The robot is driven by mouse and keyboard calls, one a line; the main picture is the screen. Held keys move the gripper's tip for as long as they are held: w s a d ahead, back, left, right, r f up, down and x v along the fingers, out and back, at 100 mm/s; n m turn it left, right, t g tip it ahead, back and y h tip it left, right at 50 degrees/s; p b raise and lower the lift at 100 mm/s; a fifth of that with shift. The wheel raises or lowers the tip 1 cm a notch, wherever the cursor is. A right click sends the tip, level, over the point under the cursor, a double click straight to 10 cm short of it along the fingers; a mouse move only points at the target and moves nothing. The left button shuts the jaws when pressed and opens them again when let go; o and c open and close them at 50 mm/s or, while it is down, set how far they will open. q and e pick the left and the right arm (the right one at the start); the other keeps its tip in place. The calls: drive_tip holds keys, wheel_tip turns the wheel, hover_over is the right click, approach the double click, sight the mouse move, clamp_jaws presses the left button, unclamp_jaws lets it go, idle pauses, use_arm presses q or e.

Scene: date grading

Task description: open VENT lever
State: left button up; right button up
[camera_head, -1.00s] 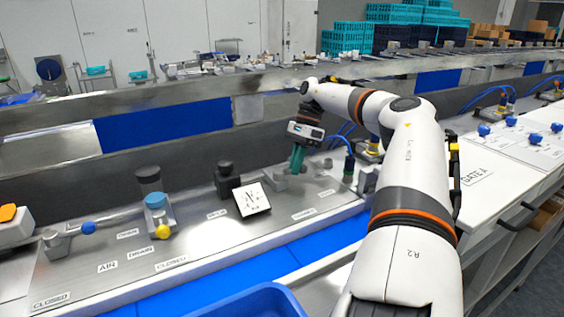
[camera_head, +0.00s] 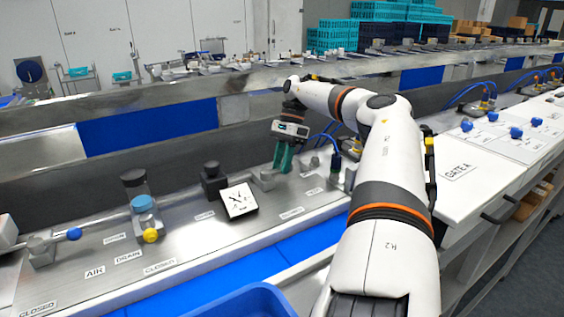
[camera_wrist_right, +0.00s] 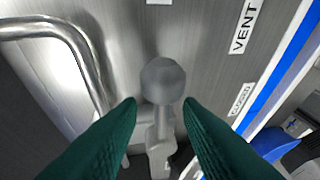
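The VENT lever is a grey lever with a round knob (camera_wrist_right: 162,80), seen in the right wrist view. The VENT label (camera_wrist_right: 245,22) is at its upper right, and a CLOSED label (camera_wrist_right: 241,99) lies below that. My right gripper (camera_wrist_right: 160,104) is open, its green fingers on either side of the lever's shaft. Gaps show between the fingers and the lever. In the head view the right gripper (camera_head: 284,158) points down at the far right of the metal panel (camera_head: 190,245), and the lever is hard to make out there. My left gripper is not in view.
A bent metal pipe (camera_wrist_right: 75,35) runs close to the left finger. On the panel are a tilted gauge (camera_head: 239,200), a yellow knob (camera_head: 151,236), and a blue-knobbed AIR lever (camera_head: 74,234). A blue bin (camera_head: 245,302) is at the front.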

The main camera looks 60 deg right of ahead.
drive_tip(key=shift+d+r+b, duration=0.2)
drive_tip(key=shift+r+b, duration=0.05)
drive_tip(key=shift+b, duration=0.05)
drive_tip(key=p+v, duration=0.7)
drive_tip(key=v, duration=0.4)
drive_tip(key=shift+r, duration=0.15)
